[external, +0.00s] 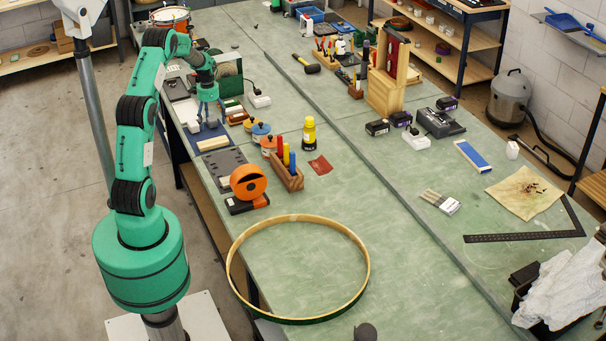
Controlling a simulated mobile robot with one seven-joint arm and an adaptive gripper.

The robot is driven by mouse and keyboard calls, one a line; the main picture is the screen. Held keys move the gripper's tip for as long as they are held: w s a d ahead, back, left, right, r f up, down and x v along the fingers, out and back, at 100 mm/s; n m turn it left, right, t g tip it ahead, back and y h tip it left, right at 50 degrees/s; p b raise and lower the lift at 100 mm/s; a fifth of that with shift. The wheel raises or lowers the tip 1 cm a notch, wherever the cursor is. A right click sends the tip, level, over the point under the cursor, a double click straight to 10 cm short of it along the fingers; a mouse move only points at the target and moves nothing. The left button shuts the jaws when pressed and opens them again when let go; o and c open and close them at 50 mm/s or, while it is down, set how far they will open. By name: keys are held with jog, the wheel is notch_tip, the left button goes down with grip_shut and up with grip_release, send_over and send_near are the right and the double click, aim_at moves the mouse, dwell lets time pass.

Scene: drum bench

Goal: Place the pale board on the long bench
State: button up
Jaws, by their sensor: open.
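The long bench (335,205) has a worn green top and runs from the front of the external view to the back. A small pale board (213,143) lies flat near the bench's left edge, at the near side of a dark blue mat (207,131). My gripper (209,121) points down over the blue mat, just behind the pale board in the picture. Its jaws are open, and the board looks apart from them. The fingertips are small here, and I cannot tell their exact height above the mat.
A grey plate (222,168), an orange tape dispenser (248,183) and several small pots stand near my arm. A yellow bottle (309,132) and a wooden marker holder (288,178) are to the right. A large hoop (361,245) lies at the front. The bench's middle has bare room.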

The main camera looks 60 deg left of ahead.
dwell(0.4)
jog(key=w+d+r+t+y, duration=0.1)
jog(key=w+d+r, duration=0.2)
jog(key=d+r, duration=1.25)
jog(key=w+d+r+t, duration=0.1)
jog(key=w+d+r, duration=0.2)
jog(key=d+r, duration=1.25)
jog(key=s+d+r+t, duration=0.15)
jog(key=s+d, duration=0.35)
jog(key=d, duration=0.6)
jog(key=s+d+r+t, duration=0.15)
jog(key=s+d, duration=0.25)
jog(key=d, duration=0.7)
jog(key=s+d+h, duration=0.1)
jog(key=s+d, duration=0.9)
jog(key=s, duration=0.3)
jog(key=shift+d+t, duration=0.25)
jog(key=shift+t, duration=0.05)
jog(key=shift+o, duration=0.6)
jog(key=shift+s+f, duration=0.1)
